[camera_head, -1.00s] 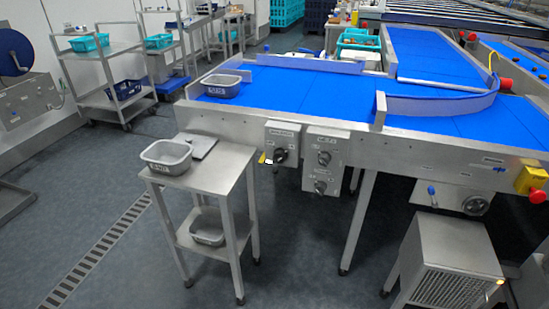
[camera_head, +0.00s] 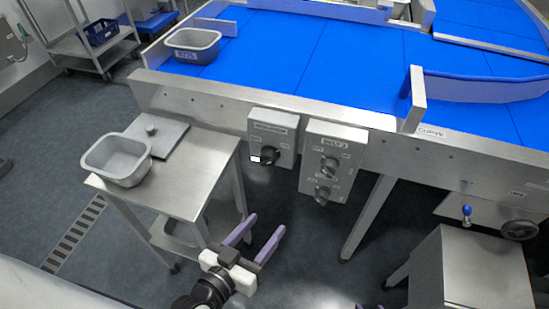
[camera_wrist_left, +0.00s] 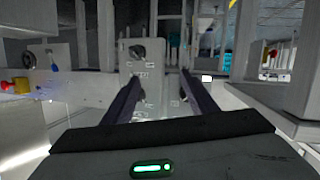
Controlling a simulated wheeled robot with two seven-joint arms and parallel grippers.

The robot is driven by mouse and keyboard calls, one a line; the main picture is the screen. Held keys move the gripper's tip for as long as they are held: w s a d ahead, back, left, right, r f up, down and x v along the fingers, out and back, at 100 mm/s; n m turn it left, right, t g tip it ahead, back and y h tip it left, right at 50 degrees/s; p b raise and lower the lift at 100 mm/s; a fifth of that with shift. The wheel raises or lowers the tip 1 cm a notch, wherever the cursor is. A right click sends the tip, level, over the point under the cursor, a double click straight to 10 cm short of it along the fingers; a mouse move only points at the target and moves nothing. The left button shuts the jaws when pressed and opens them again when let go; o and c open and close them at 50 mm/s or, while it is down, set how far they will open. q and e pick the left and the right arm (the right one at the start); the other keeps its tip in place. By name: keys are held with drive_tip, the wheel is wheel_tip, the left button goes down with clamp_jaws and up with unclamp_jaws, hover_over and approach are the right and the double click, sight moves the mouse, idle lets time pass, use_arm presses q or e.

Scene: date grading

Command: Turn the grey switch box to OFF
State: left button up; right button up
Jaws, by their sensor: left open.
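Two grey switch boxes hang on the front of the blue conveyor. The left switch box (camera_head: 272,135) has one black knob (camera_head: 268,156) and a small white tag beside it. The right switch box (camera_head: 332,160) is larger, with two knobs, one above the other; small print is too blurred to read surely. My left gripper (camera_head: 266,222) is open and empty, below and in front of the boxes, touching neither. In the left wrist view its fingers (camera_wrist_left: 160,95) stand apart, with a box and knob (camera_wrist_left: 137,52) beyond them.
A steel side table (camera_head: 190,195) with a grey tub (camera_head: 117,160) and a flat plate (camera_head: 158,136) stands left of my gripper. Another tub (camera_head: 193,46) sits on the belt. A conveyor leg (camera_head: 368,217) and a steel cabinet (camera_head: 472,270) are at right.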

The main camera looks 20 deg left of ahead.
sight(268, 159)
use_arm(q)
drive_tip(key=w+a+r+n+t+y, duration=0.1)
drive_tip(key=w+a+r, duration=0.1)
drive_tip(key=w, duration=0.5)
drive_tip(key=w+a+r+n+t+y, duration=0.1)
drive_tip(key=w+r+t+y, duration=0.1)
drive_tip(key=w, duration=0.5)
drive_tip(key=shift+w+a+r+n+y, duration=0.3)
drive_tip(key=shift+a+r+n, duration=0.05)
drive_tip(key=shift+r+n, duration=0.05)
use_arm(e)
drive_tip(key=shift+s+a+f, duration=0.1)
use_arm(q)
drive_tip(key=c, duration=1.1)
drive_tip(key=shift+o, duration=0.2)
